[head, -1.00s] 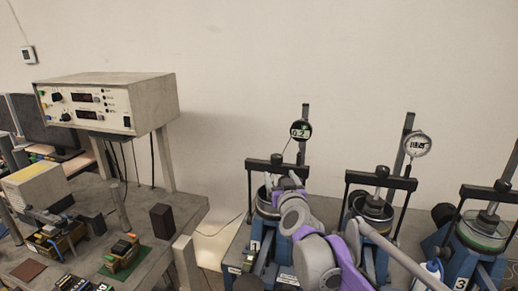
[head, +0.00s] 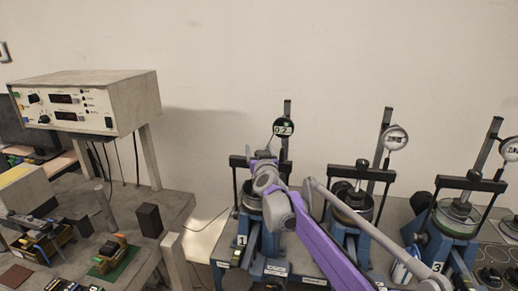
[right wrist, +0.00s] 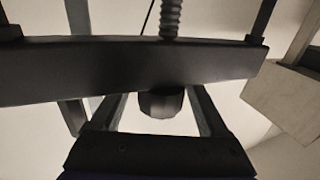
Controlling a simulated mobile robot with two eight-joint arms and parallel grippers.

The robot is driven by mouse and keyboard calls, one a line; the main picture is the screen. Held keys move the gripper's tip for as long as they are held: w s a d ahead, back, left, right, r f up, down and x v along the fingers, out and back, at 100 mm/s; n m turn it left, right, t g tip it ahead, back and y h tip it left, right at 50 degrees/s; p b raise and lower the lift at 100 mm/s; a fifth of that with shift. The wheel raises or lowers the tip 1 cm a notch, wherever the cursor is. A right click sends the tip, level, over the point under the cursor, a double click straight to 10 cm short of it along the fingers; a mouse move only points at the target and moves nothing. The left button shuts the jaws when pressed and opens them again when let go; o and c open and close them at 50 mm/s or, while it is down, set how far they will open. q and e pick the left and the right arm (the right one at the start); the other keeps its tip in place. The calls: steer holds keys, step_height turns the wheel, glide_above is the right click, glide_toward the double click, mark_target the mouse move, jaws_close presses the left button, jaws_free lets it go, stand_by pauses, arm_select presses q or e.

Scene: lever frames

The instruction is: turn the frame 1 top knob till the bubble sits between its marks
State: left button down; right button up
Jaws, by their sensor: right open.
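Frame 1 (head: 247,228), a blue stand with a dark crossbar, is at the centre right in the head view. Its round dial (head: 284,127) stands above on a post; the digits are too small to read surely. In the right wrist view, which appears upside down, the crossbar (right wrist: 100,72) spans the picture, with a threaded screw on one side and the dark top knob (right wrist: 162,103) on the other. My right gripper (right wrist: 155,95) is open, its fingers on either side of the knob; contact cannot be told. No bubble or marks can be made out. My left gripper is out of view.
Frame 2 (head: 345,240) and frame 3 (head: 447,245) stand to the right, close together. A beige instrument box (head: 90,100) stands on a raised shelf at left, above a cluttered bench. Bare wall lies behind.

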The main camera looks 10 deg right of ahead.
steer(key=shift+w, duration=0.1)
